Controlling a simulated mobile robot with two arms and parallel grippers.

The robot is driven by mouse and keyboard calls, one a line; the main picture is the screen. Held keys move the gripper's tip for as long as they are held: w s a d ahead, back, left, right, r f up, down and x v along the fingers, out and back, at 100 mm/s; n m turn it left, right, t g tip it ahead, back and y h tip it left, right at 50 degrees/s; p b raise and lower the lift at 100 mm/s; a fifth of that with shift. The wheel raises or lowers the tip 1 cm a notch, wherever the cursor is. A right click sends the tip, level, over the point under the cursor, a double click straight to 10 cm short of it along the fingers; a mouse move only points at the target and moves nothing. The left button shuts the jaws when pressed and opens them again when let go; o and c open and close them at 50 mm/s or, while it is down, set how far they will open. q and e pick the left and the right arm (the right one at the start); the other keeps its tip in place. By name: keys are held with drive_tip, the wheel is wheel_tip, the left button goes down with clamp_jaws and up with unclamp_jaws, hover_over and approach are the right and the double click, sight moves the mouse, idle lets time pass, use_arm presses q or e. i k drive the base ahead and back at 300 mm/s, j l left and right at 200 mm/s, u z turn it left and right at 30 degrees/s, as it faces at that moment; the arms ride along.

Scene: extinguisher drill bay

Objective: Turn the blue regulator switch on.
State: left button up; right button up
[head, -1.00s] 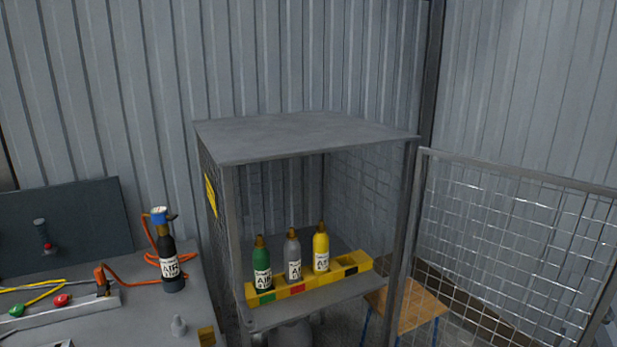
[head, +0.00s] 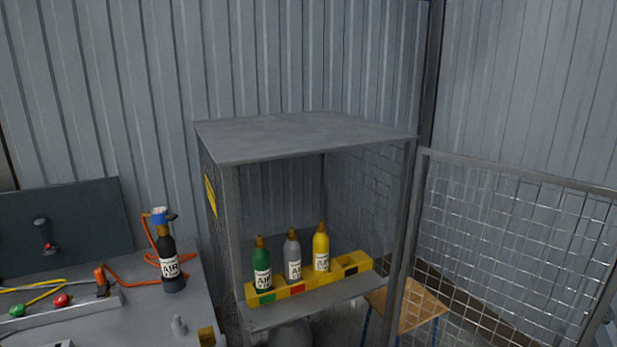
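The blue regulator (head: 159,216) sits on top of a black air bottle (head: 170,258) labelled AIR, which stands upright on the grey bench at the left. An orange hose (head: 133,282) runs from the regulator area down to the bench. The switch on the regulator is too small to tell on from off. Neither of my grippers is in the head view.
A cage (head: 305,134) with an open mesh door (head: 520,250) holds green (head: 261,266), grey (head: 292,258) and yellow (head: 321,250) bottles in a yellow rack (head: 352,263). A small cone-like grey piece (head: 179,326) and green (head: 17,311) and red (head: 62,301) buttons are on the bench.

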sight(170, 219)
drive_tip(key=i+u, duration=0.1)
drive_tip(key=u, duration=0.35)
drive_tip(key=i+l+u, duration=0.1)
drive_tip(key=u, duration=0.3)
drive_tip(key=i+l+u, duration=0.3)
drive_tip(key=i, duration=0.2)
drive_tip(key=i+l+u, duration=0.25)
drive_tip(key=i+l, duration=0.15)
